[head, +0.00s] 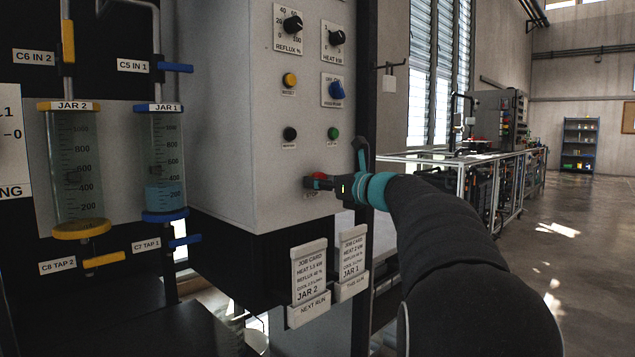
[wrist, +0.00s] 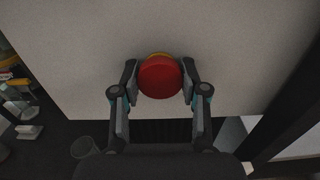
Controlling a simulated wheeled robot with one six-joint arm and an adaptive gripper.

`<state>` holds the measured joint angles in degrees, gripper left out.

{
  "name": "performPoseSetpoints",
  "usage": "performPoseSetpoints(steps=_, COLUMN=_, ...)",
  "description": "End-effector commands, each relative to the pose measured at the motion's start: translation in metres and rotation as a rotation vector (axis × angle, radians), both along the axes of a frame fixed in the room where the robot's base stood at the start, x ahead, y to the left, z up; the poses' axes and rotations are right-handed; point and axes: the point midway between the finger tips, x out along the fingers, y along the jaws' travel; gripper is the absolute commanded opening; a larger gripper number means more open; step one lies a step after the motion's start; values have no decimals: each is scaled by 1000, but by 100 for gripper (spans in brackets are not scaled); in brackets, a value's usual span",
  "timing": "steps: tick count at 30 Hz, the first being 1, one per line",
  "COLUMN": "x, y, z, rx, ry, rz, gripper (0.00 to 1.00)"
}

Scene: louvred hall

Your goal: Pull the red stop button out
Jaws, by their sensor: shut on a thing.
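The red stop button (wrist: 160,78) is a round red mushroom head with a yellow collar behind it, on the light grey panel (head: 285,165). In the head view a bit of its red (head: 319,176) shows at the gripper's tip, low on the panel, and the rest is hidden. My gripper (wrist: 160,88) faces the panel, with one finger on each side of the red head. The fingers are shut on the button. The wrist view looks at the button nearly straight on, so I cannot tell how far it stands out.
Above the button are a green button (head: 333,133), a black button (head: 290,133), a yellow button (head: 290,80), a blue switch (head: 336,90) and two black knobs. Job cards (head: 309,272) hang below. Jars (head: 77,170) with taps stand left. Open floor lies right.

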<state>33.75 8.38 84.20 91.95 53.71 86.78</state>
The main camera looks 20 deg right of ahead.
Motion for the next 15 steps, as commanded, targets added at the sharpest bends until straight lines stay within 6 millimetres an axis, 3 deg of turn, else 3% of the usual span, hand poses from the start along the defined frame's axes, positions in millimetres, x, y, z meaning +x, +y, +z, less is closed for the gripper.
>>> performPoseSetpoints(steps=4, x=-1, y=0, z=-1, rx=1, ry=1, rz=1, gripper=0)
performPoseSetpoints(steps=5, x=-1, y=0, z=-1, rx=1, ry=1, rz=1, gripper=51)
performPoseSetpoints(steps=7, x=-1, y=0, z=-1, rx=1, ry=1, rz=1, gripper=68)
performPoseSetpoints(steps=8, x=-1, y=0, z=-1, rx=1, ry=1, rz=1, gripper=73)
performPoseSetpoints(steps=15, x=-1, y=0, z=-1, rx=0, ry=1, rz=1, gripper=73)
